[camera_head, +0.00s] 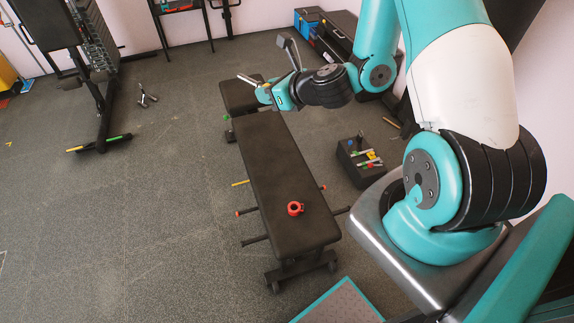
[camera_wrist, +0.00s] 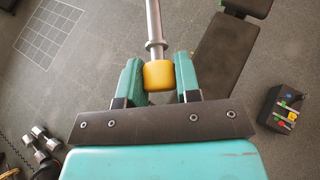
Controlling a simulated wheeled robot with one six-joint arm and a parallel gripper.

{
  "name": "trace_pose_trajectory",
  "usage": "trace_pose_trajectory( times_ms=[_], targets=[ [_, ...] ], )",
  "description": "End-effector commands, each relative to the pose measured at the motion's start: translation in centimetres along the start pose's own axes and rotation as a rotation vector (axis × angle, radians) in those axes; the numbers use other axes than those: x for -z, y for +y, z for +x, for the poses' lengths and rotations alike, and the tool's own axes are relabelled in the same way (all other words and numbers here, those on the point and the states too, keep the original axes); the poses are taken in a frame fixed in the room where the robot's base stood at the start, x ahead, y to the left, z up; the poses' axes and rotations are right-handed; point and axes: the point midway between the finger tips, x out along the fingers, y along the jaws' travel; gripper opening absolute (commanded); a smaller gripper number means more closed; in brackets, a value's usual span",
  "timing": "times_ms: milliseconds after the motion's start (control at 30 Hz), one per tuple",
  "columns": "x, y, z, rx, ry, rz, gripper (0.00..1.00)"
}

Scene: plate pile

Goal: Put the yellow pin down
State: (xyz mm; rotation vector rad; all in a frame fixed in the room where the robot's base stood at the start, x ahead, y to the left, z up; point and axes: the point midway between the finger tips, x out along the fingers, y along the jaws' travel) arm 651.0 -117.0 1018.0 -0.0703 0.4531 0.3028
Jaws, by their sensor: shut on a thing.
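The yellow pin has a yellow head (camera_wrist: 158,75) and a long silver shaft. In the wrist view the head sits between the teal fingers of my gripper (camera_wrist: 160,82), and the shaft points away toward the top edge. My gripper is shut on the pin. In the head view my gripper (camera_head: 262,91) is held up over the far end of a black padded bench (camera_head: 272,150). The silver shaft sticks out to its left there; the yellow head is too small to make out clearly.
A red collar (camera_head: 295,208) lies on the bench's near end. A dark box (camera_head: 350,172) with coloured handles stands on the floor right of the bench. Dumbbells (camera_head: 147,96) lie on the floor at left, near a weight machine (camera_head: 95,70). The floor left of the bench is mostly clear.

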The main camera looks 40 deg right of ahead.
Motion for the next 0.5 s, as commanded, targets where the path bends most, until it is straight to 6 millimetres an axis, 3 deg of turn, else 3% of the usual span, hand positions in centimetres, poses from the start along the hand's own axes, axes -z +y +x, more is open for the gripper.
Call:
trace_pose_trajectory(
  times_ms=[33, 500],
  targets=[
    [3.0, -0.5, 1.9, -0.008, 0.001, -0.008, 0.01],
    [19.8, -5.5, 13.0, -0.110, 0.030, -0.057, 0.01]
  ],
)
